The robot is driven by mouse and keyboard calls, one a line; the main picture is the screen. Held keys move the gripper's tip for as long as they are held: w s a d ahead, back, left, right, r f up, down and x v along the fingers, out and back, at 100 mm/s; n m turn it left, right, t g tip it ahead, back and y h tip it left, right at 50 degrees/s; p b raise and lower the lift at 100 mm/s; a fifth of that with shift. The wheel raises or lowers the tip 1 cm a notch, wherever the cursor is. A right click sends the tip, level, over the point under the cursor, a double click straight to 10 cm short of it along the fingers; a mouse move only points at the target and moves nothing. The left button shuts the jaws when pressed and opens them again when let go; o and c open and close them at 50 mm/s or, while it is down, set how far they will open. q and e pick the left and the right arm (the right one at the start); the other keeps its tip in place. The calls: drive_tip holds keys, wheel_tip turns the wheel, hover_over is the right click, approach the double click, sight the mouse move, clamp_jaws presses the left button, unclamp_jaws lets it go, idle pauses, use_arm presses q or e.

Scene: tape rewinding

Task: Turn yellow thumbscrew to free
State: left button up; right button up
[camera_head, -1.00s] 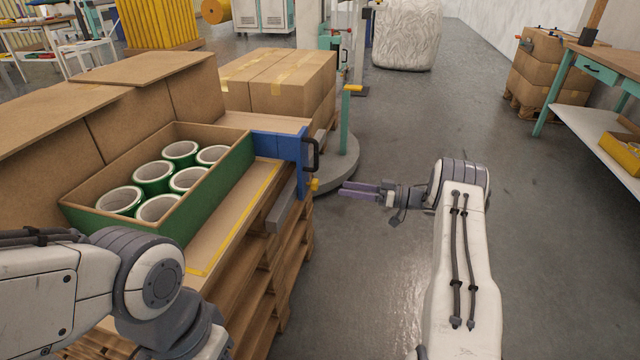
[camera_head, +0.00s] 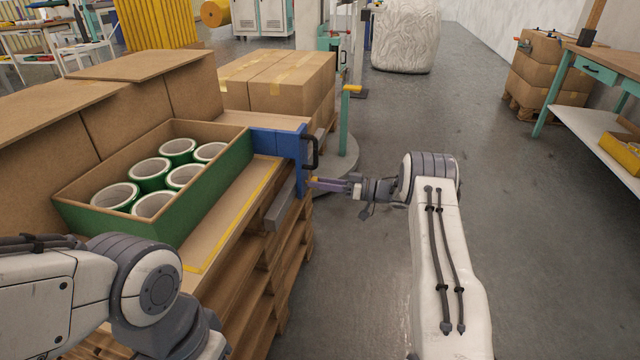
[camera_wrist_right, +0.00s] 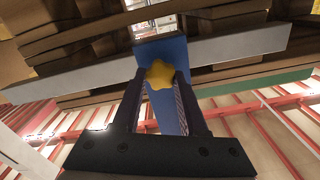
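The yellow thumbscrew (camera_wrist_right: 160,75) shows in the right wrist view as a lobed knob on the blue bracket (camera_wrist_right: 165,52). In the head view the blue bracket (camera_head: 291,148) sits at the right end of the cardboard ledge, and the thumbscrew is mostly hidden by my right fingertips. My right gripper (camera_head: 314,183) points left at the bracket. In the right wrist view its two fingers (camera_wrist_right: 160,78) stand either side of the thumbscrew, apart; firm contact cannot be made out. My left arm is at the lower left; its gripper is out of view.
A green-sided box (camera_head: 205,205) holds several green tape rolls (camera_head: 150,174). A black handle (camera_head: 313,153) is on the bracket just above my right fingers. Wooden pallets (camera_head: 262,290) lie below the ledge. The floor (camera_head: 540,240) at right is clear.

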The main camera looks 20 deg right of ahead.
clamp_jaws()
drive_tip(key=shift+n, duration=0.3)
drive_tip(key=shift+s+a+f+n+b, duration=0.1)
drive_tip(key=shift+n+b, duration=1.25)
drive_tip(key=shift+n, duration=2.5)
drive_tip(key=shift+s+d+f+n+b, duration=0.15)
drive_tip(key=shift+n+b, duration=1.15)
drive_tip(key=shift+n, duration=2.6)
drive_tip(key=shift+w+a+f+n+b, duration=0.15)
drive_tip(key=shift+n+b, duration=1.2)
drive_tip(key=shift+n, duration=2.5)
drive_tip(key=shift+s+r, duration=0.1)
